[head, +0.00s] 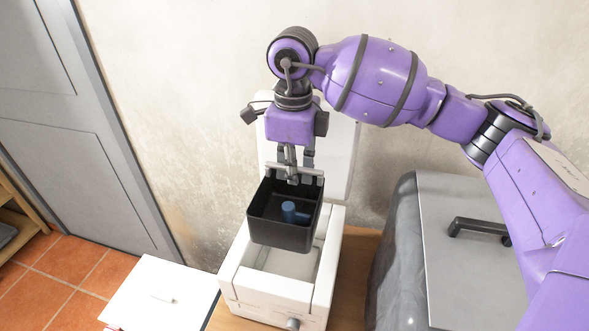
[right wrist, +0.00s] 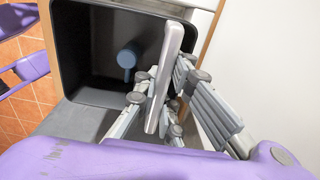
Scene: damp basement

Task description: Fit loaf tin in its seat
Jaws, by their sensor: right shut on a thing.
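The loaf tin (head: 282,238) is a black, open box with a blue paddle (head: 290,211) standing inside. A grey bar lies along its far edge. My right gripper (head: 294,178) is above that edge, shut on the bar; the right wrist view shows the fingers (right wrist: 160,105) around it and the tin (right wrist: 90,75) beside them. The tin hangs over the open well of a white bread-machine-like body (head: 262,286), which holds the seat. It covers the back of the well, so the seat's floor is partly hidden. My left gripper is not in view.
The white lid (head: 340,160) stands open behind the tin, near my right gripper. A grey case with a dark handle (head: 480,227) stands to the right. A white board (head: 165,295) with a small item lies at left. The wall is close behind.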

